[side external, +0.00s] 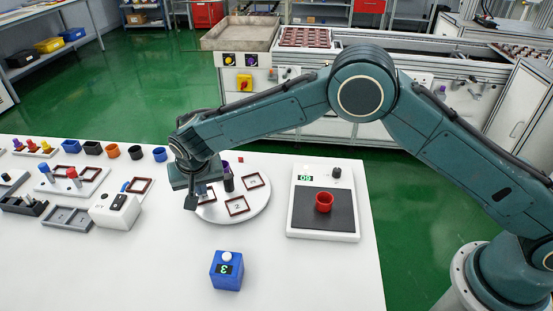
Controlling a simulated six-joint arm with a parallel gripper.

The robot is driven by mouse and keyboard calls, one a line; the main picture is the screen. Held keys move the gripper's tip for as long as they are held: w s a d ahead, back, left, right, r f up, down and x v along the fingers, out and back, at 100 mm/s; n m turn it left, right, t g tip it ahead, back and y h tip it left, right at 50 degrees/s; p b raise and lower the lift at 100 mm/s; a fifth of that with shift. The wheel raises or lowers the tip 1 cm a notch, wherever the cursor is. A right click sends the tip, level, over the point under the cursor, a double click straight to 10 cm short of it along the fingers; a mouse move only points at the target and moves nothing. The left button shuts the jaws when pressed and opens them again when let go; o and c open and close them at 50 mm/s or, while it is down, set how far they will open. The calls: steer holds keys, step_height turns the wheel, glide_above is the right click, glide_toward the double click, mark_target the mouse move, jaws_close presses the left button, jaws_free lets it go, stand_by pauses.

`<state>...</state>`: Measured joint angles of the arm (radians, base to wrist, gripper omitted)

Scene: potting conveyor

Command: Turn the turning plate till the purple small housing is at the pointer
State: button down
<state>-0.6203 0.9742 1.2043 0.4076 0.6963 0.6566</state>
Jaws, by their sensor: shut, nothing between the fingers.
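The white round turning plate (258,207) lies on the table, partly hidden by my gripper. Dark-red square frames (237,206) lie on it, some with numbers inside. A dark upright post (229,184) stands on the plate. The purple small housing (225,167) shows just behind the post, partly hidden by it and by my gripper. A small red piece (240,159) at the plate's far edge may be the pointer. My gripper (190,205) is shut and empty, pointing down at the plate's left edge. I cannot tell whether it touches the plate.
A blue box (227,270) with a white button is in front. A white switch box (116,213), trays and several coloured cups are on the left. The front-right tabletop is clear.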

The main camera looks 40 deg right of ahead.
steer(key=shift+w+d+m, duration=0.1)
steer(key=shift+w+m, duration=0.25)
steer(key=shift+m, duration=0.25)
steer(key=shift+w+d+m+g+h, duration=0.2)
steer(key=shift+w+m+h, duration=0.15)
steer(key=shift+m, duration=0.3)
steer(key=shift+w+d+m+g+h, duration=0.2)
steer(key=shift+w+m+h, duration=0.1)
steer(key=shift+m, duration=0.35)
steer(key=shift+w+d, duration=0.2)
steer(key=shift+w, duration=0.05)
steer(key=shift+w+d, duration=0.1)
steer(key=v, duration=1)
steer(key=shift+w+r, duration=0.1)
steer(key=shift+w, duration=0.05)
